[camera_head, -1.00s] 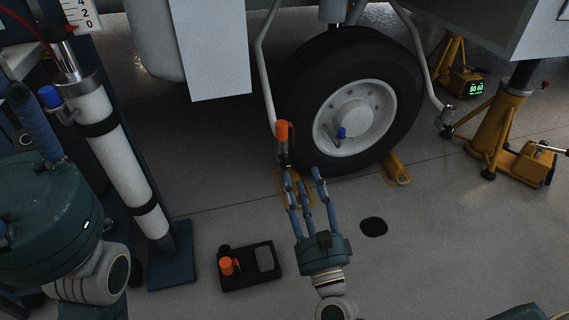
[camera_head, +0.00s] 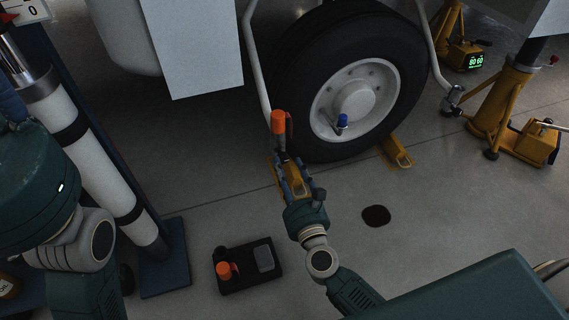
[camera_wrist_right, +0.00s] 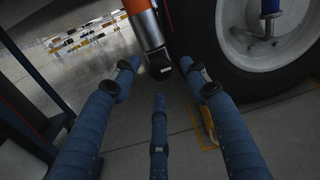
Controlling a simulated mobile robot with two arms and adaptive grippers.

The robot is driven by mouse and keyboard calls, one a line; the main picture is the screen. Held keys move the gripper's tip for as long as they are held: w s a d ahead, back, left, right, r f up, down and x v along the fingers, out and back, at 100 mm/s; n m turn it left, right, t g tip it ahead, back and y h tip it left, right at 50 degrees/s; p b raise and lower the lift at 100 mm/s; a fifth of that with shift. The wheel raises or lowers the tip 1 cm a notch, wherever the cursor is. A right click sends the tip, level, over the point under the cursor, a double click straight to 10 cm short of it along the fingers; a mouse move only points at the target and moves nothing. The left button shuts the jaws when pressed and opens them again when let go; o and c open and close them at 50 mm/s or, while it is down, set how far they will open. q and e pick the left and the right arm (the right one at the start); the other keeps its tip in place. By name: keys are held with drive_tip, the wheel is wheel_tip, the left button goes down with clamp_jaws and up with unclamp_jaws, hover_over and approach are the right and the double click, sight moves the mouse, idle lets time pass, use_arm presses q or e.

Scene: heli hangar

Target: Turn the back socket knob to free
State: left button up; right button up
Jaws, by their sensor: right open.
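An orange-topped cylinder (camera_head: 279,122) with a dark lower part stands in front of the wheel in the head view. In the right wrist view its orange body (camera_wrist_right: 139,6) continues into a silver section with a black end. I cannot tell whether it is the back socket knob. My right gripper (camera_head: 288,172) is just below it in the head view. In the right wrist view, the blue fingers (camera_wrist_right: 160,82) are spread and empty around the black end, with no clear contact. My left gripper is mostly cut off at the left edge; only a bluish piece (camera_head: 9,106) shows.
A black box (camera_head: 236,284) with an orange knob (camera_head: 224,270) lies on the floor. The large wheel (camera_head: 352,95) has a blue-capped part at its hub. A yellow chock (camera_head: 398,152) touches the tyre. Yellow jack stands (camera_head: 500,108) are at right. A white-and-blue post stands left.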

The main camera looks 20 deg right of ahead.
sight(282, 156)
drive_tip(key=shift+w, duration=1.4)
clamp_jaws()
